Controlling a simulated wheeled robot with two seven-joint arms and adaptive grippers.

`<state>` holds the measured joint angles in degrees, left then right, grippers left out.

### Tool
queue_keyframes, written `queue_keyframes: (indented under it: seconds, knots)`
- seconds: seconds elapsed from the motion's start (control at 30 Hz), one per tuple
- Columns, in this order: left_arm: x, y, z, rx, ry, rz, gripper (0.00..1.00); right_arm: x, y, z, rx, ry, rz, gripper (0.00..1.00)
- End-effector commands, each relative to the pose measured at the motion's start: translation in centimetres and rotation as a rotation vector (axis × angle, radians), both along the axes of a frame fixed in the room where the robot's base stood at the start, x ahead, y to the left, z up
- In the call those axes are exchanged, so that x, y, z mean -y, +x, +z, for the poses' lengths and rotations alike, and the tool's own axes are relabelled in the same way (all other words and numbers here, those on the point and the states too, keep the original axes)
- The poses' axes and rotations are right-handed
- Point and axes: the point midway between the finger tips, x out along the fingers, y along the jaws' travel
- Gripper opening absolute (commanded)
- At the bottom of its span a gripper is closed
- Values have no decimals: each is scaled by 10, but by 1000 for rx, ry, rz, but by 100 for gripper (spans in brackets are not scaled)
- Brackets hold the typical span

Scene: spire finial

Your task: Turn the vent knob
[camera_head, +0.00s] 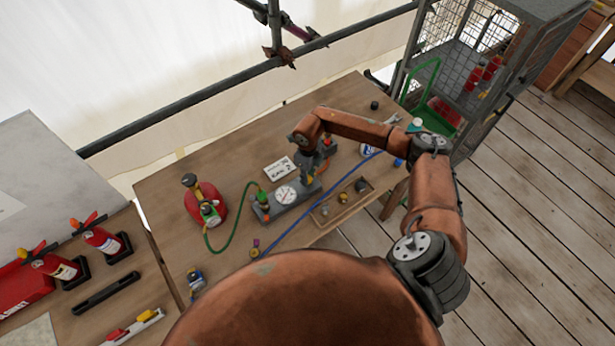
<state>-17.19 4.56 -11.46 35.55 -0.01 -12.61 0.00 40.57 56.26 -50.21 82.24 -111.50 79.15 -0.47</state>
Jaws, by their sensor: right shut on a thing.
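A grey manifold block (270,211) with a round white gauge (285,194) sits on the wooden workbench. A green hose (231,237) runs from its left end to a red cylinder (198,212). My right gripper (314,180) points down at the right end of the block, shut on what appears to be the vent knob there. The knob itself is hidden by the fingers. My left gripper is not in view.
A wooden tray (330,216) with small parts lies just in front of the block. A white card (280,168) lies behind it. A blue hose (300,222) crosses the bench. Red extinguishers (103,240) stand on the left table. A wire cage (470,60) stands behind right.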

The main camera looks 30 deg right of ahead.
Motion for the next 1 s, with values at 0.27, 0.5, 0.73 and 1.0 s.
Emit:
queue_keyframes:
  seconds: [0.27,0.5,0.73,1.0]
  knots:
    - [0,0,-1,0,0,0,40,0,0,0,1,0,-135,1]
    - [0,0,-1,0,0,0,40,0,0,0,1,0,-182,1]
    - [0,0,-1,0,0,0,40,0,0,0,1,0,-189,1]
    - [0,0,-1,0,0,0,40,0,0,0,1,0,-188,30]
